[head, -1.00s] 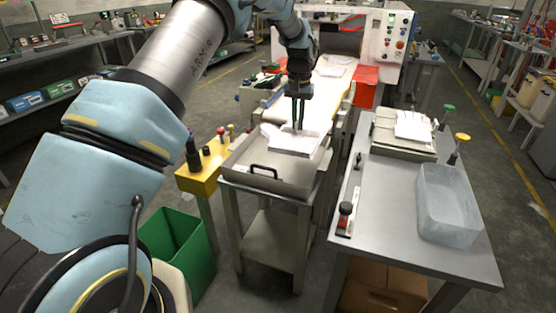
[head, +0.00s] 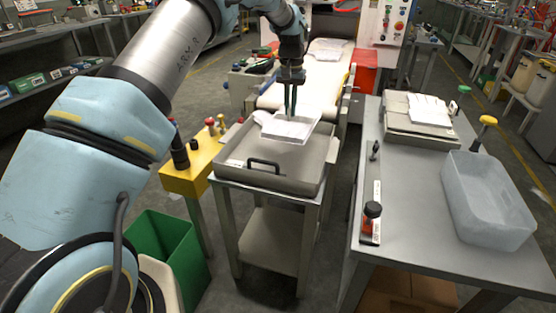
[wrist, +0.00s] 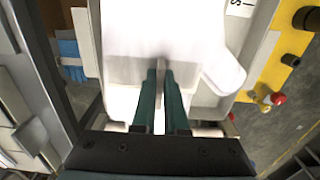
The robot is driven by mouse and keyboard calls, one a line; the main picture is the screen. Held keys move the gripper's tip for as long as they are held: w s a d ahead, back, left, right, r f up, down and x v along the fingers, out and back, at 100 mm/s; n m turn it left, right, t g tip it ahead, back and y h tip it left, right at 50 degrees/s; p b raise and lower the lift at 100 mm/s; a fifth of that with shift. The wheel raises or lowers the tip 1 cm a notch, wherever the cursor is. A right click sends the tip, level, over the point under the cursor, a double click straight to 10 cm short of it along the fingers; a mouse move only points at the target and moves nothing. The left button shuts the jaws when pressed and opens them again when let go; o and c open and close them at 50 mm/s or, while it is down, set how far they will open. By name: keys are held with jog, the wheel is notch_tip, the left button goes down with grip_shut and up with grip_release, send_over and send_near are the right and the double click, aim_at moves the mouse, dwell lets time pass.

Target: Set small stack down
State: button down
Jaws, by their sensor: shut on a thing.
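My gripper (head: 290,112) is shut on the small stack (head: 284,130), a thin pile of white sheets. The fingers hold it near its far edge, and the pile hangs over the shallow grey metal tray (head: 238,165). I cannot tell whether its underside touches anything in the tray. In the wrist view, the two dark green fingers (wrist: 160,75) are close together with a thin edge between them. The white stack (wrist: 160,25) fills the upper middle there and hides much of the tray.
A conveyor (head: 325,72) runs behind the tray, with white sheets on it. A side table (head: 410,220) at right bears a flat pad with white sheets (head: 430,110) and a translucent bin (head: 490,205). A yellow button box (head: 190,175) and green bin (head: 165,250) stand at left.

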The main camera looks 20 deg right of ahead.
notch_tip(320, 180, down, 3)
jog(key=shift+b, duration=0.9)
jog(key=p, duration=0.2)
send_over(289, 156)
notch_tip(289, 156, down, 10)
jog(key=shift+w+r, duration=0.15)
jog(key=shift+r, duration=0.05)
jog(key=shift+f, duration=0.15)
jog(key=c, duration=1)
grip_release()
jog(key=shift+o, duration=0.2)
